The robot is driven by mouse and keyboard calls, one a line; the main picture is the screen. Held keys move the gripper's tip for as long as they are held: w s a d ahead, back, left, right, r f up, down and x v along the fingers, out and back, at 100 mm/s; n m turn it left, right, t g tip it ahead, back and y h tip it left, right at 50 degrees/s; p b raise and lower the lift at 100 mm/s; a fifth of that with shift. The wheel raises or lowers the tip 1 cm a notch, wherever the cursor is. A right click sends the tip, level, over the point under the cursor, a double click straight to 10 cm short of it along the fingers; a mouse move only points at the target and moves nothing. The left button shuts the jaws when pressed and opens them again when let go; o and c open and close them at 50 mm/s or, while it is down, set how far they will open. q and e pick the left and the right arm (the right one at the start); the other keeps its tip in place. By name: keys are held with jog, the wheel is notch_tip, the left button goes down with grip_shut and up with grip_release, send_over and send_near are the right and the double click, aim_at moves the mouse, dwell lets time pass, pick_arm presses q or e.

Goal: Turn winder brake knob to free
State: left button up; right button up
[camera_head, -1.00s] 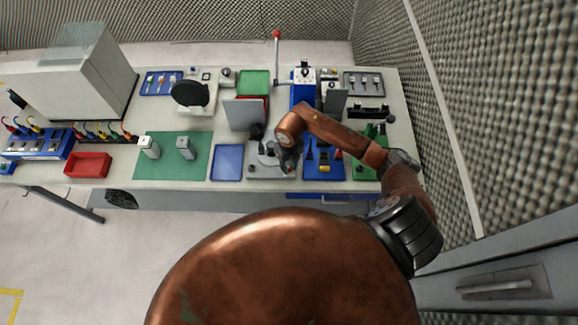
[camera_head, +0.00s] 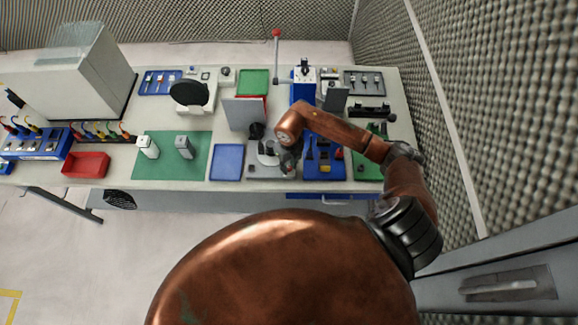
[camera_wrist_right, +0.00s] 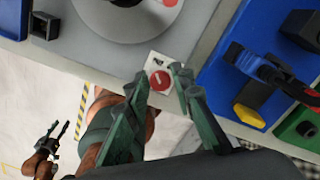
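In the right wrist view a round red knob (camera_wrist_right: 160,80) with a pale pointer mark sits on a small white plate at the edge of a grey base (camera_wrist_right: 213,28). The winder's grey disc (camera_wrist_right: 125,12) is above it. My right gripper (camera_wrist_right: 159,72) is open, its green fingers on either side of the knob; contact cannot be told. In the head view the right gripper (camera_head: 289,170) is over the grey winder base (camera_head: 258,172), mostly hidden by its own wrist, and the knob is hidden. My left gripper (camera_wrist_right: 58,132) shows small, low and away from the bench, its fingers apart.
A blue station (camera_head: 323,172) with a yellow part (camera_wrist_right: 248,115) stands right beside the winder. A blue tray (camera_head: 227,162) lies to its left, then a green mat (camera_head: 172,165). A grey upright panel (camera_head: 243,113) stands behind. The floor in front is clear.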

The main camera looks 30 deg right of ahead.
aim_at(289, 168)
jog(key=o, duration=0.3)
notch_tip(289, 168, up, 12)
dwell(0.6)
jog(key=shift+s, duration=0.1)
dwell(0.4)
